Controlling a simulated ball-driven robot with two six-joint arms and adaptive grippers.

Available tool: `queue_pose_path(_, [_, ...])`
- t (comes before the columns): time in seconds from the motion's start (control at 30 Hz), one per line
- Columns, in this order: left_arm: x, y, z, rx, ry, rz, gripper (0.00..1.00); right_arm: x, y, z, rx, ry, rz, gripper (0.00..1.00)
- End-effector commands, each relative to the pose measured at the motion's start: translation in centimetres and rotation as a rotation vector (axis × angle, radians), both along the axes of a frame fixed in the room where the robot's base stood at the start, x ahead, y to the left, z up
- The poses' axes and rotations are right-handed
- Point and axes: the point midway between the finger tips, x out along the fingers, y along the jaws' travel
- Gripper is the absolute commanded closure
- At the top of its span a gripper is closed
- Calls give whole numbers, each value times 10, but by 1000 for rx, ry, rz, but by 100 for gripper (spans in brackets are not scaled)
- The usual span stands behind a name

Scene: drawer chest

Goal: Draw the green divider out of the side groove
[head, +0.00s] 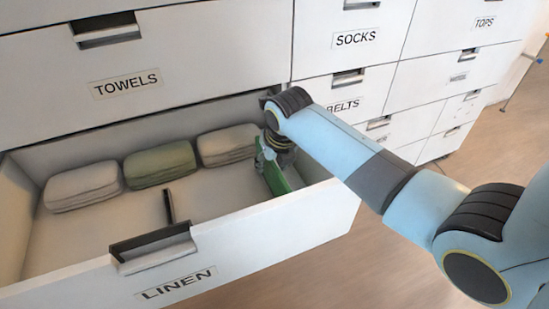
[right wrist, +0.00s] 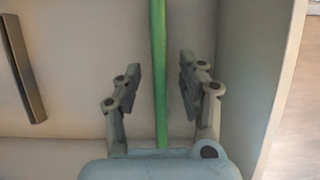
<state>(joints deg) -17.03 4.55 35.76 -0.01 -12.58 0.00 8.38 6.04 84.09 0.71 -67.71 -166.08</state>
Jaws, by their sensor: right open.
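The green divider (head: 276,178) stands on edge near the right side wall inside the open LINEN drawer (head: 262,231). In the right wrist view the green divider (right wrist: 159,70) shows as a thin upright strip seen from above. My right gripper (head: 266,158) reaches down into the drawer at the divider. In the right wrist view the two fingers of the right gripper (right wrist: 160,78) are apart, one on each side of the strip, with gaps on both sides. The groove is not clearly visible. My left gripper is not in view.
Folded cloths lie along the drawer's back: a grey one (head: 83,186), a green one (head: 159,164) and a beige one (head: 228,145). A short dark divider (head: 169,206) stands mid-drawer, near the handle (head: 153,246). The closed TOWELS drawer (head: 190,55) is above. The drawer floor's middle is mostly clear.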

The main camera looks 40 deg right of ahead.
Motion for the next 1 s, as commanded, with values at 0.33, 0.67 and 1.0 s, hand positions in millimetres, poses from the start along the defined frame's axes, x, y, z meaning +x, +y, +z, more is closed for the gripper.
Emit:
queue_pose_path(0.33, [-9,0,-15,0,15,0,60,13,-3,-34,0,1,0,60])
queue_pose_path(0.67, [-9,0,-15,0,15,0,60,14,-3,-34,0,0,0,67])
queue_pose_path(1.0, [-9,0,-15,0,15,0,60,14,-3,-34,0,0,0,100])
